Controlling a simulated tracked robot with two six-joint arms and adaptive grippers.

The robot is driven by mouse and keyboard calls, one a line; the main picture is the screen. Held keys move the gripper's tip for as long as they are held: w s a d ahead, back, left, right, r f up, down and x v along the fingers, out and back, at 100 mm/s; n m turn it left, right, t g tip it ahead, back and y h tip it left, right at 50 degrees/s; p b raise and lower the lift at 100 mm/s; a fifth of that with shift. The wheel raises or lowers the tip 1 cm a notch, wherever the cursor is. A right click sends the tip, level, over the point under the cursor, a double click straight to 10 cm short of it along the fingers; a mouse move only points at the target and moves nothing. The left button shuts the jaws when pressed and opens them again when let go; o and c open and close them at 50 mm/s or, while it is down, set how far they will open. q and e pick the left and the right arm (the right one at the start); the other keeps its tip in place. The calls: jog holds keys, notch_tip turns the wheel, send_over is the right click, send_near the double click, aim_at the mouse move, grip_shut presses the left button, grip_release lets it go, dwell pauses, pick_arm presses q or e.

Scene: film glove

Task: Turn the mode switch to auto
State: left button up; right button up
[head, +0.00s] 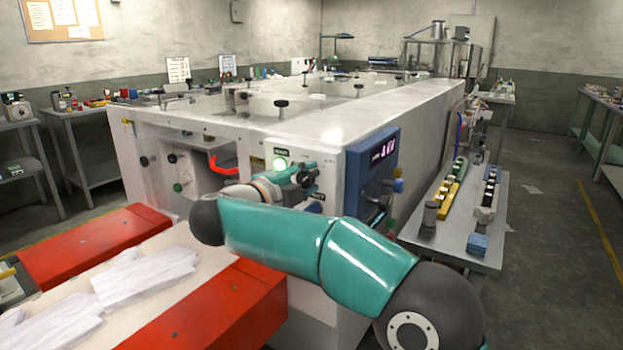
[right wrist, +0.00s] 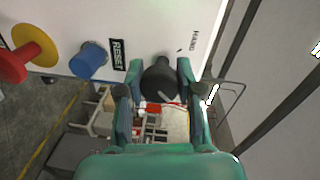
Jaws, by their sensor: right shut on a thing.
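The mode switch is a black round knob (right wrist: 160,78) on the pale front panel (right wrist: 185,12) of the machine, seen in the right wrist view. A light pointer mark shows on its lower part. A label that seems to read HAND stands beside it at upper right; I see no AUTO label. My right gripper (right wrist: 159,92) has a finger on each side of the knob and is shut on it. In the head view my right gripper (head: 296,177) is at the machine's front panel, and its arm hides part of the panel. My left gripper is not in view.
A blue button (right wrist: 90,60) by the RESET label and a red button (right wrist: 12,66) with a yellow base sit beside the knob. White gloves (head: 145,279) lie on the belt between red guards (head: 95,243).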

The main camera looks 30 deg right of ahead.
jog(key=shift+w+a+f, duration=0.1)
jog(key=shift+a+f, duration=0.15)
jog(key=shift+f, duration=0.05)
jog(key=o, duration=1.2)
jog(key=shift+a+r, duration=0.1)
jog(key=shift+c, duration=0.2)
jog(key=shift+d+r, duration=0.1)
jog(key=shift+d, duration=0.1)
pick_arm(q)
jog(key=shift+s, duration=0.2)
pick_arm(e)
jog(key=v, duration=1.2)
jog(key=shift+a, duration=0.1)
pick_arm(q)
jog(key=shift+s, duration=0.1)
